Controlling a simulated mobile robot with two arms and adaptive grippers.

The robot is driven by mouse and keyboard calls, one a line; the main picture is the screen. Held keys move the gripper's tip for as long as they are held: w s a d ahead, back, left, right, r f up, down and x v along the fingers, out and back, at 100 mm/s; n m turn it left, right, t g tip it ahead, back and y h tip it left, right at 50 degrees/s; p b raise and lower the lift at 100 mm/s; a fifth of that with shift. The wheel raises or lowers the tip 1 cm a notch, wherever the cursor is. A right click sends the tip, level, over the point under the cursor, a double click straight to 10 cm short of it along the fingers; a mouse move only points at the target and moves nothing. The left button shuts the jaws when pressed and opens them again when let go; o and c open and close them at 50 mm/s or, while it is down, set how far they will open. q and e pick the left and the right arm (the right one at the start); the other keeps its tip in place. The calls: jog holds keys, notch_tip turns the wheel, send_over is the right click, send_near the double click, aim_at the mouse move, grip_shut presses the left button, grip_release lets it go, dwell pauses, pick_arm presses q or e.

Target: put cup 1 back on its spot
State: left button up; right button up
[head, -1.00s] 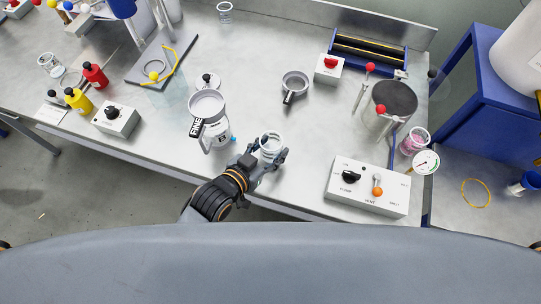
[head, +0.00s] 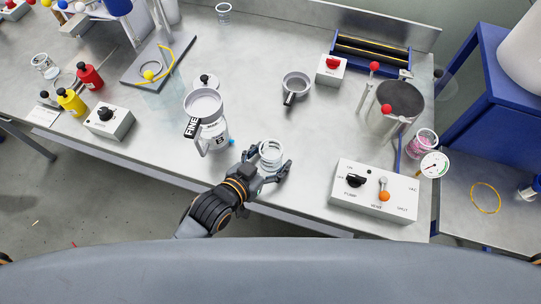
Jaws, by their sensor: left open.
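A clear cup (head: 270,150) stands upright near the front edge of the grey bench; I cannot read a number on it. My left gripper (head: 269,166) is open, with its fingers on either side of the cup's near part. Contact with the cup is hard to tell. Other clear cups stand at the back of the bench (head: 223,14) and at the far left (head: 43,64). A cup with pink contents (head: 422,144) stands at the right. No marked spot shows under the cup by my gripper. My right gripper is out of view.
A jug with a sieve, labelled FINE (head: 209,128), stands close left of my gripper. A white control box (head: 374,191) is to the right. A small dark-handled pan (head: 296,86) lies behind the cup. The bench between pan and control box is clear.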

pick_arm(q)
jog(key=shift+r, duration=0.2)
jog(key=v, duration=0.5)
jog(key=b+v, duration=0.1)
jog(key=v, duration=0.4)
jog(key=shift+s+a+f, duration=0.15)
jog(key=shift+s+a, duration=0.05)
jog(key=shift+s, duration=0.1)
jog(key=shift+s+a+r, duration=0.35)
jog(key=shift+s+r, duration=0.05)
jog(key=shift+s, duration=0.1)
